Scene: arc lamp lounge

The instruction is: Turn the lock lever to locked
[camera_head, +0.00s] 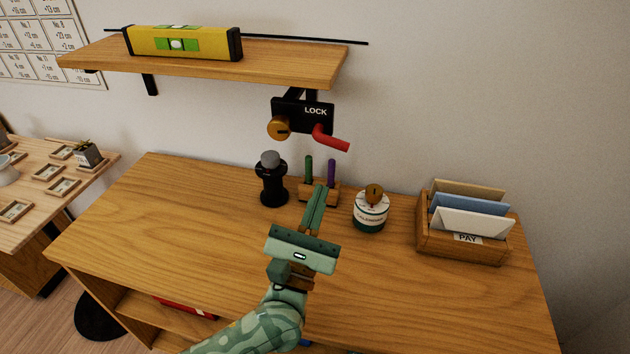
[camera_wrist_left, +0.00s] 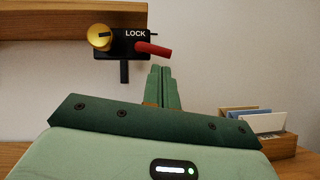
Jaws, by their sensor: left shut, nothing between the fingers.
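A black lock plate (camera_head: 297,113) marked LOCK hangs under the wooden shelf at the wall. It carries a brass knob (camera_head: 279,128) at its left and a red lever (camera_head: 331,139) that points right and slightly down. In the left wrist view the red lever (camera_wrist_left: 154,49) sits just above my fingertips, and the brass knob (camera_wrist_left: 100,37) is left of it. My left gripper (camera_head: 320,190) is shut and empty, below the lever and apart from it; its fingers also show in the wrist view (camera_wrist_left: 162,84). My right gripper is not in view.
On the wooden desk (camera_head: 150,210) stand a black object with a grey top (camera_head: 272,180), a pen holder (camera_head: 318,190), a white and green jar (camera_head: 370,211) and a letter rack (camera_head: 463,240). A yellow level (camera_head: 182,43) lies on the shelf (camera_head: 220,72). The desk's left side is clear.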

